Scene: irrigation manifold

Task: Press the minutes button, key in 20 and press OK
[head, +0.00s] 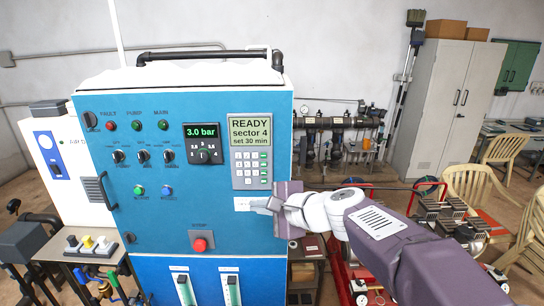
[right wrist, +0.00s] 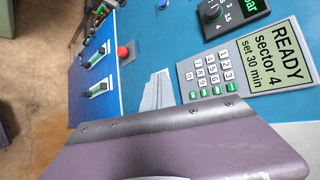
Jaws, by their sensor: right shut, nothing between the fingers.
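The controller's display (head: 250,132) on the blue cabinet reads "READY sector 4 set 30 min"; the display also shows in the right wrist view (right wrist: 272,55). Below it is the grey keypad (head: 237,176), with light number keys and a line of green keys along one side. In the right wrist view the keypad (right wrist: 185,72) shows digits, but the green key labels (right wrist: 217,91) are too small to read. My right gripper (head: 258,205) is shut and empty, just below the keypad; its fingers (right wrist: 158,92) show beside the keypad. Contact with the panel cannot be told. My left gripper is not in view.
A pressure gauge (head: 203,143) reading 3.0 bar sits left of the display. Knobs, lamps and a red stop button (head: 200,245) are on the same panel. A side table (head: 85,262) stands left; pipework (head: 335,122) and chairs (head: 470,182) stand right.

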